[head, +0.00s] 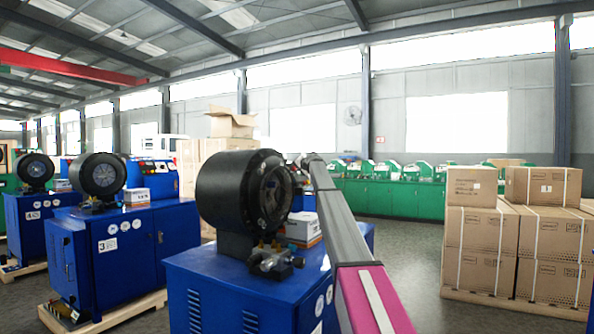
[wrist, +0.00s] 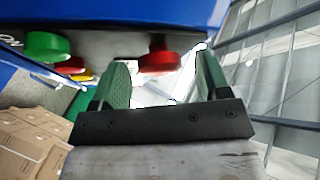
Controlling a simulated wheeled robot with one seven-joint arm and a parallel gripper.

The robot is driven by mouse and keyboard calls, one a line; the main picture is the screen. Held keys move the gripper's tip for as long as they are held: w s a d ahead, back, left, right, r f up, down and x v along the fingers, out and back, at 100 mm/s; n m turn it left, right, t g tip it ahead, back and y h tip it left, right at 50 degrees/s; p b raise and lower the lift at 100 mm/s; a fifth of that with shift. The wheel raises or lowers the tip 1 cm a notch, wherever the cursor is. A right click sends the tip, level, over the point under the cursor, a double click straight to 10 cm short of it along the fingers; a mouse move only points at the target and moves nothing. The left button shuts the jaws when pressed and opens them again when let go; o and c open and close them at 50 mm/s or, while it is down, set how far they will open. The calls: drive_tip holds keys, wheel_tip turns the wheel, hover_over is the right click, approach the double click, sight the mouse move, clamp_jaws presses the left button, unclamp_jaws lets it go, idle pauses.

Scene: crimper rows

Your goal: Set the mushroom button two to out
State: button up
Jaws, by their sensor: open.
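In the wrist view a large red mushroom button (wrist: 160,60) sits on the grey panel (wrist: 110,45) of a blue machine. My gripper (wrist: 162,62) is open, its two green fingers apart on either side of the red button in the picture. I cannot tell whether they touch it, or whether the button is in or out. No number shows beside it. A green button (wrist: 46,46), a smaller red button (wrist: 70,66) and a yellow button (wrist: 83,76) are to its left. In the head view my arm reaches past the nearest blue machine (head: 235,285); the gripper and these buttons cannot be made out there.
The nearest machine carries a black round head (head: 228,190) and a small white box (head: 303,228). A machine marked 3 (head: 108,250) stands left. Stacked cartons (head: 480,255) stand right on a pallet. Grey floor (head: 405,260) is clear between.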

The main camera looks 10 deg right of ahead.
drive_tip(key=c, duration=1.3)
drive_tip(key=shift+s+d+r, duration=0.35)
drive_tip(key=shift+d, duration=0.05)
drive_tip(key=o, duration=1.3)
drive_tip(key=shift+s+d, duration=0.1)
drive_tip(key=v, duration=1)
drive_tip(key=shift+s+r, duration=0.15)
drive_tip(key=shift+s, duration=0.15)
